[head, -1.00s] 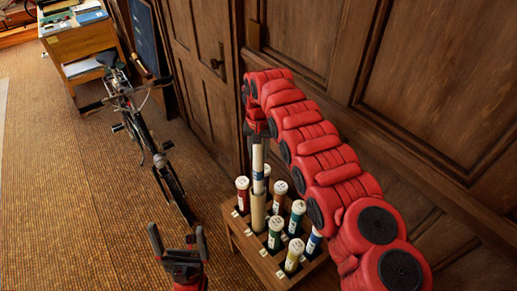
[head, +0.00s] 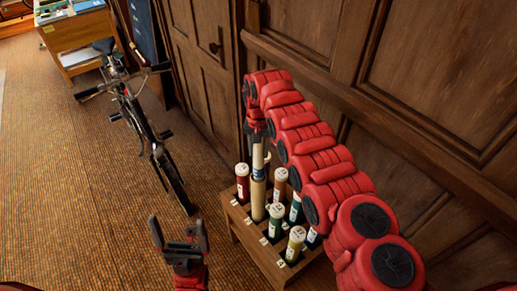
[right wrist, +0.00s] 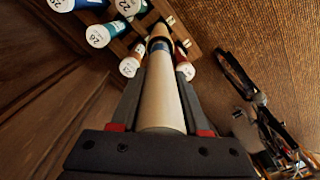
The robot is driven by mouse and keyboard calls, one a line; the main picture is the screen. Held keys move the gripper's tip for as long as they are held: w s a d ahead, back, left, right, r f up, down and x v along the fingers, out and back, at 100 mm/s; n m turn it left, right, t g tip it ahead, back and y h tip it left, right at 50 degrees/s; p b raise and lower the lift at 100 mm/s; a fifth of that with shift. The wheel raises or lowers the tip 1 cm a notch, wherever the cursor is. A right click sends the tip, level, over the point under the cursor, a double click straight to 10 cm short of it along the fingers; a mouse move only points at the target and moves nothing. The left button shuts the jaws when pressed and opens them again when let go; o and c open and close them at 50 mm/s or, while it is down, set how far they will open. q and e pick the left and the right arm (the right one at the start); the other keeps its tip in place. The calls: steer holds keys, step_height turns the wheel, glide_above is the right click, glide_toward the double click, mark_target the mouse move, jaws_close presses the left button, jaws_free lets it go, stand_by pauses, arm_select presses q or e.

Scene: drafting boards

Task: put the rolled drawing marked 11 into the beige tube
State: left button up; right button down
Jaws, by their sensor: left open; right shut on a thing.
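The rolled drawing (head: 258,156) is pale with a blue band near its lower part; I cannot read a number on it. My right gripper (head: 257,133) is shut on its upper part and holds it upright. In the right wrist view the roll (right wrist: 160,95) runs between the fingers of this gripper (right wrist: 159,88) down to a dark-rimmed mouth. The beige tube (head: 258,200) stands upright in the rack, directly below the roll. The roll's lower end appears to be inside the tube's mouth and is hidden. My left gripper (head: 179,232) is open and empty, left of the rack.
The wooden rack (head: 257,250) holds several capped tubes, including a red one (head: 242,183) and a green one (head: 276,222) close to the beige tube. A panelled wall (head: 430,90) stands behind. A bicycle (head: 145,130) stands at left, with carpet free between.

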steer(key=shift+c, duration=1.6)
jaws_free()
steer(key=shift+r, duration=0.15)
step_height(320, 180, up, 8)
steer(key=shift+a+r+b, duration=0.1)
steer(key=shift+a+b, duration=0.05)
steer(key=shift+b, duration=1.05)
steer(key=r+p, duration=0.3)
steer(key=r, duration=0.1)
steer(key=r+p, duration=0.4)
steer(key=shift+d+r+p, duration=0.2)
steer(key=shift+r+p, duration=0.05)
steer(key=shift+p, duration=0.05)
steer(key=shift+r+p, duration=0.25)
steer(key=shift+p, duration=0.1)
